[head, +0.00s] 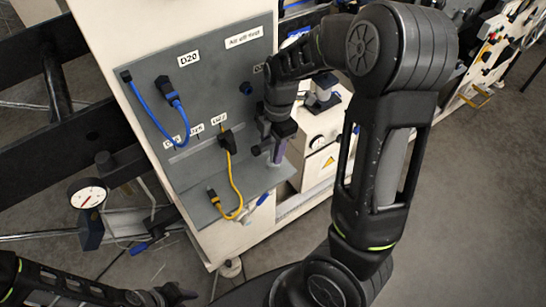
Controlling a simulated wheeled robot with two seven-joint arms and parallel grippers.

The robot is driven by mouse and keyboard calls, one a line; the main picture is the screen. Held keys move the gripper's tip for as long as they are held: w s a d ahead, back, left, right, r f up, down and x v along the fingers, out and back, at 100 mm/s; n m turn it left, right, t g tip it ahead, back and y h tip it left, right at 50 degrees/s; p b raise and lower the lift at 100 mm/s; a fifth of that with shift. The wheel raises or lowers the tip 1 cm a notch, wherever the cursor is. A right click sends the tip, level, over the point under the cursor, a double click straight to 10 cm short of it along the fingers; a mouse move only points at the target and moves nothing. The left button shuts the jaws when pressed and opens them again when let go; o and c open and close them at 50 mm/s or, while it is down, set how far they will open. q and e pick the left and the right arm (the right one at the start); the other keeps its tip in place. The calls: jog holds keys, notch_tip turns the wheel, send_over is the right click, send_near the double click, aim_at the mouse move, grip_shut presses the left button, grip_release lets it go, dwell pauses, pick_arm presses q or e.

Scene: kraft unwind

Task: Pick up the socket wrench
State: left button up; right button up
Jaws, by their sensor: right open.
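My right gripper (268,152) is open and points down in front of the grey panel, above the right part of its ledge (262,178). A purple-grey upright piece (281,149) shows right beside its fingers; I cannot tell whether it is a tool or touches them. A small metal tool with a blue end (261,199) lies at the ledge's front edge, below the gripper and apart from it. It may be the socket wrench, but it is too small to be sure. My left gripper (178,293) is low at the bottom left, away from the panel; its jaws are unclear.
A blue cable (152,112) and a yellow cable (235,180) hang on the grey panel (200,90) with labels. A dial gauge (88,194) stands at the left among dark bars. A white machine (322,140) is behind my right arm. Open floor (470,200) lies right.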

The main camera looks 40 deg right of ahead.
grip_shut()
dwell(0.3)
jog(key=shift+r, duration=0.15)
dwell(0.4)
notch_tip(320, 180, up, 28)
jog(key=p, duration=0.7)
jog(key=shift+f, duration=0.2)
dwell(0.3)
